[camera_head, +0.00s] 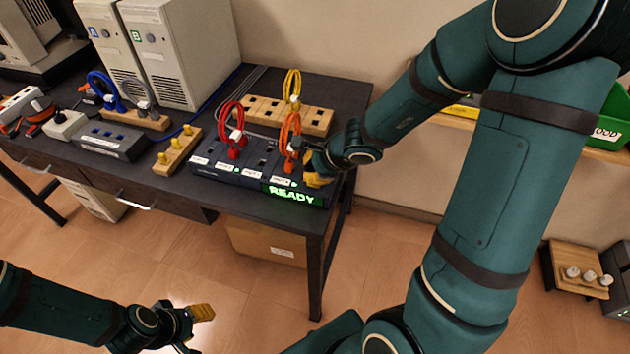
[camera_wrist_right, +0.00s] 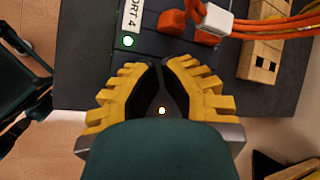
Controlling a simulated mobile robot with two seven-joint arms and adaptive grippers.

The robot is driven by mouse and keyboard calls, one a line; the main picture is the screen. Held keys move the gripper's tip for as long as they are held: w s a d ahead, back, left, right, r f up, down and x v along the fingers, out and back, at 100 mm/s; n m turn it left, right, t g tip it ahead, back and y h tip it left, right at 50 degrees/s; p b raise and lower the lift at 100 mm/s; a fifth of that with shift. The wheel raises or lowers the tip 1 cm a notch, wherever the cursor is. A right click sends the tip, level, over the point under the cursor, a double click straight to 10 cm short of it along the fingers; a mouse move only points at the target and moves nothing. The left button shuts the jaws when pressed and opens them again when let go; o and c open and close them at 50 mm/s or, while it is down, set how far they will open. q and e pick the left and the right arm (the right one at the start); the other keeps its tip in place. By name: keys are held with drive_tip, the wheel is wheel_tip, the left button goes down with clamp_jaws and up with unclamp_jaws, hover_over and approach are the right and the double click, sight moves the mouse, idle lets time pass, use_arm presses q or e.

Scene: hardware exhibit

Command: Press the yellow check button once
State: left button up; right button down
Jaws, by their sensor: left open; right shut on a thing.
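A dark port device (camera_head: 225,174) stands at the table's front edge, with a lit green READY display (camera_head: 292,194) on its front. No yellow check button can be made out; my right gripper covers the device's right end. My right gripper (camera_head: 312,178) is there, pointing down, its yellow fingers closed together at the tips. In the right wrist view the fingertips (camera_wrist_right: 161,64) meet just beside the PORT 4 label (camera_wrist_right: 131,15); what they hold is hidden. My left gripper (camera_head: 195,330) is open and low, over the floor in front of the table.
A red cable loop (camera_head: 232,112) and an orange cable loop (camera_head: 290,130) rise from the device. Behind are a wooden socket block (camera_head: 265,112) with a yellow cable and two beige computer towers (camera_head: 190,60). A wooden block with yellow pegs (camera_head: 178,152) lies left.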

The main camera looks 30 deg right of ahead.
drive_tip(key=shift+f, duration=0.4)
idle(0.3)
drive_tip(key=shift+r, duration=0.1)
drive_tip(key=shift+r+p, duration=0.7)
drive_tip(key=shift+r, duration=0.05)
wheel_tip(320, 180, up, 5)
drive_tip(key=p, duration=0.4)
drive_tip(key=shift+p, duration=0.3)
idle(0.6)
